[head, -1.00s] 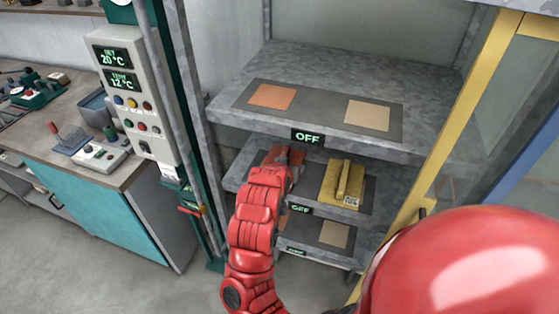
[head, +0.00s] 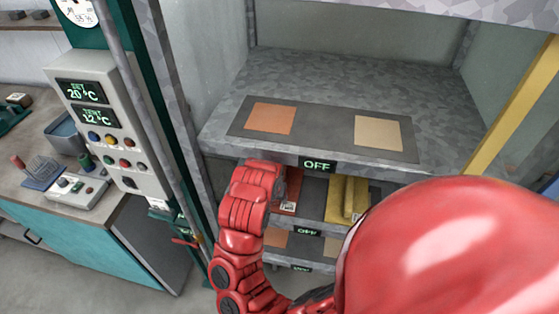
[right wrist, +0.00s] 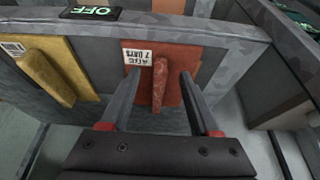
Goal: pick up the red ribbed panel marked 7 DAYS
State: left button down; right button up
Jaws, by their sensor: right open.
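The red ribbed panel (head: 293,188) lies on the middle shelf, partly hidden by my right arm in the head view. In the right wrist view, the panel (right wrist: 185,57) shows upside down, with a raised rib and a white label reading 7 DAYS. My right gripper (right wrist: 160,88) is open. Its two dark fingers point at the panel, one on each side of the rib with gaps between. I cannot tell whether the fingertips touch the panel. In the head view this gripper is hidden behind its wrist. My left gripper is not in view.
A yellow ribbed panel (head: 345,197) lies beside the red one on the same shelf. The upper shelf (head: 350,82) is close above, with an orange square and a tan square. A control box (head: 105,125) and metal posts stand at the left, a yellow post (head: 515,105) at the right.

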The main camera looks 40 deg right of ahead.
aim_at(275, 201)
jog(key=p+x, duration=0.1)
jog(key=x, duration=0.3)
jog(key=shift+w+d+f+p, duration=0.1)
jog(key=shift+w+d+p, duration=0.05)
jog(key=shift+w+p, duration=0.15)
grip_shut()
dwell(1.1)
